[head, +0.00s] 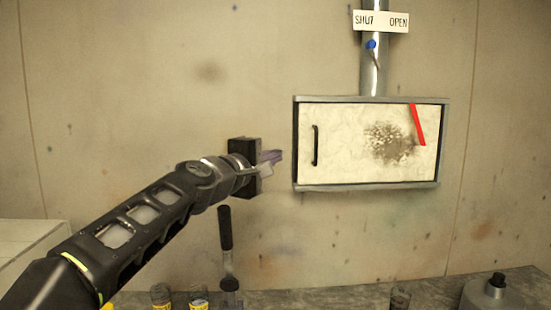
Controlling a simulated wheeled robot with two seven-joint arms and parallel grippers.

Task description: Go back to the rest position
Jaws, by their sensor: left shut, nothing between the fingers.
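My left arm comes in from the lower left and reaches toward the wall. My left gripper (268,161) is shut and empty, in front of a black block (244,149) on the wall or just beside it; I cannot tell whether they touch. The gripper is left of the wall cabinet (340,187) and apart from its black handle (315,146). My right gripper is not in the head view.
The cabinet's pale door is closed, with a dark stain and a red strip (418,125). Above it is a pipe (373,75) with a SHUT/OPEN sign (380,21) and blue knob (371,44).

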